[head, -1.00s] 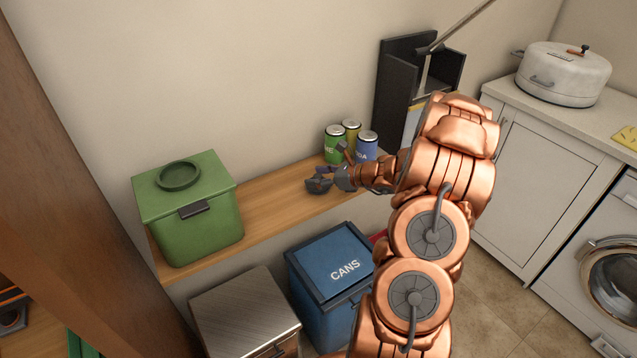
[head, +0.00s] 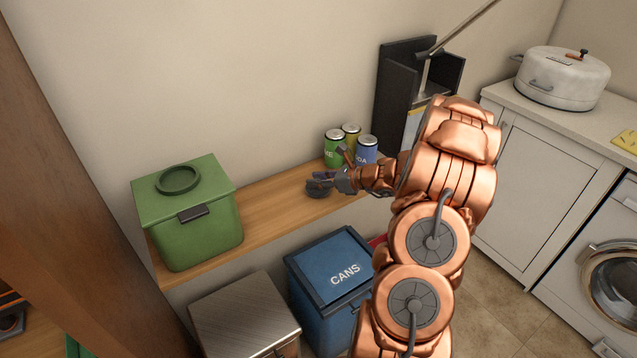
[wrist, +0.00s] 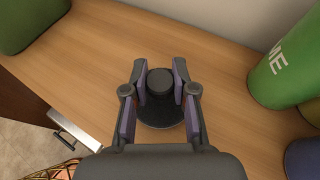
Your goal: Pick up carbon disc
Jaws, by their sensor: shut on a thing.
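The carbon disc (wrist: 160,110) is a dark round piece with a raised knob on top, lying on the wooden shelf. In the wrist view my gripper (wrist: 160,85) has one finger on each side of the knob and is shut on it. In the head view my gripper (head: 322,179) is over the disc (head: 319,191) on the shelf, left of the cans. The disc seems to be at shelf level; I cannot tell whether it is lifted.
Several cans stand close by, including a green one (head: 334,150) and a blue one (head: 367,150). A green bin (head: 210,230) stands on the shelf (head: 275,205) at left. A blue CANS bin (head: 318,268) stands below. The shelf between green bin and gripper is clear.

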